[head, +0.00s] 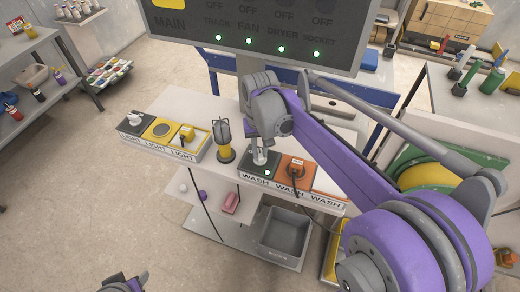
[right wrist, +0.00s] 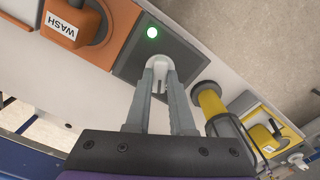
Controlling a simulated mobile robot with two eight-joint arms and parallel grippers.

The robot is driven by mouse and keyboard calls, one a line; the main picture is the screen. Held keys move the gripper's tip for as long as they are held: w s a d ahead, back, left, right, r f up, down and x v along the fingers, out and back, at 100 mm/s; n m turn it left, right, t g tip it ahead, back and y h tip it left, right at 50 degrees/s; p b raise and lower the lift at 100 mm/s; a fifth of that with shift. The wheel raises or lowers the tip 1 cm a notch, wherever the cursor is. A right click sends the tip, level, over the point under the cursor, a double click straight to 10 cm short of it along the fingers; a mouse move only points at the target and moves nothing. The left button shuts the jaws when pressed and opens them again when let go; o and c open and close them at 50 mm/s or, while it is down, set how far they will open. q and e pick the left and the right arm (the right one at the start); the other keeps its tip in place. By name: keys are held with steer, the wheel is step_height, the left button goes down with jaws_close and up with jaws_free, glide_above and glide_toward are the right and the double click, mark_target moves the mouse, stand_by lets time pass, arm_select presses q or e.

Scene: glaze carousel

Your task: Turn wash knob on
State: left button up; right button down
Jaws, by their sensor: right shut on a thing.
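The wash knob (right wrist: 159,63) is a pale, rounded handle on a dark square panel (right wrist: 184,66) in the right wrist view. My right gripper (right wrist: 161,76) is shut on it, one finger on each side. In the head view the knob (head: 260,156) shows just below the gripper, on the dark panel at the left end of the WASH row. A small green lamp (right wrist: 152,32) beside the knob is lit. My left gripper (head: 125,284) shows only in part at the bottom edge of the head view; its jaws cannot be made out.
An orange wash unit (head: 295,168) with a dark cable stands right of the knob. A yellow-and-grey lantern-like object (head: 225,141) stands close on its left. The LIGHT row (head: 163,131) lies farther left. A grey bin (head: 285,232) sits below. A display (head: 262,35) hangs above.

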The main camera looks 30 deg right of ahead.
mark_target(260, 154)
steer(key=c, duration=0.8)
jaws_free()
step_height(260, 154, up, 11)
steer(key=shift+f+p, duration=0.1)
steer(key=shift+p, duration=0.25)
